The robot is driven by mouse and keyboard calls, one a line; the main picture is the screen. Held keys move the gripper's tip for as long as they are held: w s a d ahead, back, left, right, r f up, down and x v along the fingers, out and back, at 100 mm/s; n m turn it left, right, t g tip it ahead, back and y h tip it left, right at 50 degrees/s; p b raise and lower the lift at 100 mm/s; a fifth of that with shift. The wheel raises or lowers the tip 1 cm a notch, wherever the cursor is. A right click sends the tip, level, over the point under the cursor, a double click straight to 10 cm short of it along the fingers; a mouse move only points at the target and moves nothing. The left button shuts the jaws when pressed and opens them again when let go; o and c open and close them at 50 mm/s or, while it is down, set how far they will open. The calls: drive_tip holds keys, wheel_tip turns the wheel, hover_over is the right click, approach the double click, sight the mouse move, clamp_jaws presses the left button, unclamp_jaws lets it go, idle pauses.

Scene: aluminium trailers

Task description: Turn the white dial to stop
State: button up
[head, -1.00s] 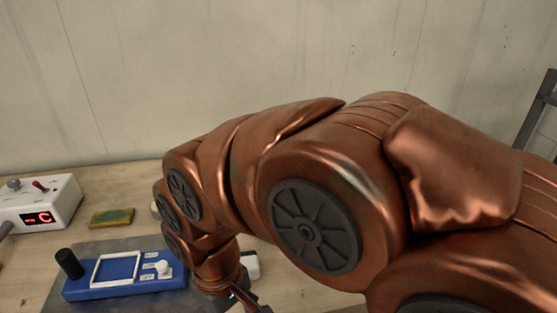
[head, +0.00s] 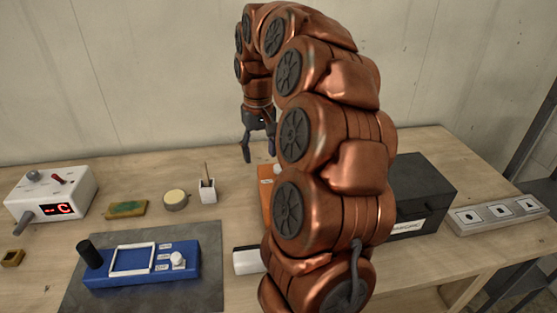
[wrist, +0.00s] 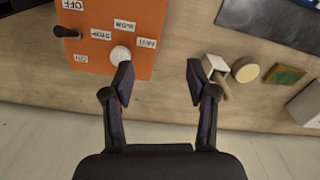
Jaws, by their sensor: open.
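An orange panel (head: 266,200) lies on the bench, largely hidden behind my arm in the head view. In the wrist view the panel (wrist: 90,58) shows a round white dial (wrist: 120,54) with labels STOP (wrist: 102,34), SLOW and FAST around it. A black lever (wrist: 68,32) with ON and OFF labels is beside them. My gripper (head: 259,157) points down above the bench near the panel. In the wrist view my gripper (wrist: 160,80) is open and empty. Its left fingertip overlaps the dial's edge; contact cannot be told. The dial's pointing direction is unclear.
A white cup with a stick (head: 207,191), a round tin (head: 175,199) and a green sponge (head: 126,209) stand left of the panel. A blue device (head: 140,268) lies in front. A black box (head: 425,185) and a switch strip (head: 498,214) are at right.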

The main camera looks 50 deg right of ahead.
drive_tip(key=m, duration=0.1)
hover_over(279, 167)
drive_tip(key=shift+f+p, duration=1.5)
drive_tip(key=shift+f, duration=2.4)
drive_tip(key=shift+w, duration=0.1)
clamp_jaws()
